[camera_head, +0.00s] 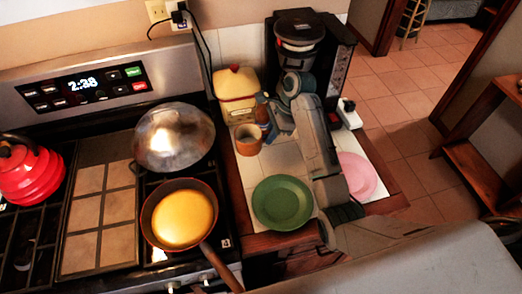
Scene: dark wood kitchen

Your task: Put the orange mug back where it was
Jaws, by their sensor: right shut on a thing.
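The orange mug (248,141) stands upright on the tiled counter (230,178), in front of the cream canister and behind the green plate. My right gripper (263,119) reaches in from the right and is shut on the mug at its right side. The fingers partly hide that side of the mug, and I cannot tell whether the mug's base touches the counter. My left gripper is not in view.
A green plate (283,203) and a pink plate (357,176) lie in front. Left, the stove holds a pan (183,218), a domed metal lid (174,138) and a red kettle (25,172).

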